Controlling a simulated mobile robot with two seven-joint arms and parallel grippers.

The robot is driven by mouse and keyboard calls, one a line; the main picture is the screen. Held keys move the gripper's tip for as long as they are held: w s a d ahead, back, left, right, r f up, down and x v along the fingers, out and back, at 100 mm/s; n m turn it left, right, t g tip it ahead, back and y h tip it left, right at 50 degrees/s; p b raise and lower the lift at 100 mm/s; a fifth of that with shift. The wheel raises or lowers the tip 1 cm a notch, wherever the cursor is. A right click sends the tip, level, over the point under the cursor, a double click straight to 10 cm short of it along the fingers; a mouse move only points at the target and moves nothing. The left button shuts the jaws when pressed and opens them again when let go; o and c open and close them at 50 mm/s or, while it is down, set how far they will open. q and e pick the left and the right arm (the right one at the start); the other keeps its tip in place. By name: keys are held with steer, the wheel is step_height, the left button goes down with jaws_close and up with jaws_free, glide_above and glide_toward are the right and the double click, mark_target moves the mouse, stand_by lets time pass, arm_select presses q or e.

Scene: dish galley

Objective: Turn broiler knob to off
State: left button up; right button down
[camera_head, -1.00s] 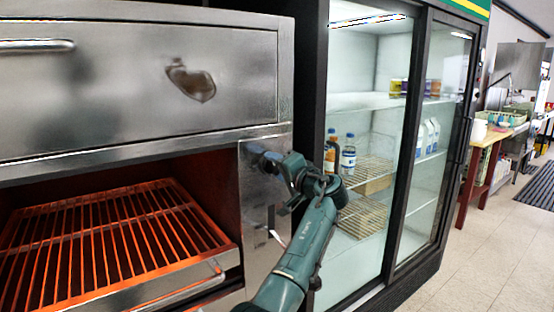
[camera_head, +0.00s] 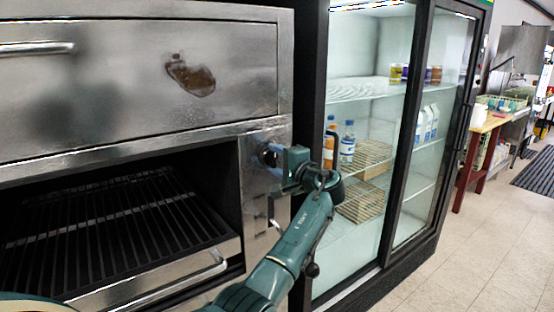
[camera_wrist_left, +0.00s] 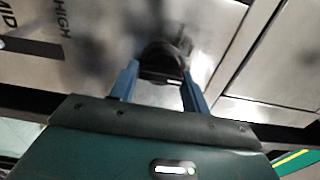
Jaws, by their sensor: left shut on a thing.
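The steel broiler (camera_head: 120,95) fills the left of the head view, and its rack (camera_head: 110,225) is dark with no glow. The black broiler knob (camera_wrist_left: 166,58) is on the steel control panel (camera_head: 252,215), to the right of the broiler's opening. My left gripper (camera_head: 270,160) is at the panel, with its blue fingers on either side of the knob. In the left wrist view the gripper (camera_wrist_left: 160,80) is shut on the knob. The marks HIGH and MID show on the panel at upper left there. The gripper hides much of the knob in the head view.
A glass-door fridge (camera_head: 370,140) with bottles (camera_head: 348,142) and wire racks stands close to the right of the broiler. A broiler tray handle (camera_head: 205,270) sticks out below the opening. A wooden table (camera_head: 480,125) stands farther back right. The tiled floor (camera_head: 460,265) at right is clear.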

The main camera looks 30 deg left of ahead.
arm_select(q)
steer(key=o, duration=1)
steer(key=b+v, duration=0.3)
steer(key=v, duration=1)
steer(key=shift+s, duration=0.1)
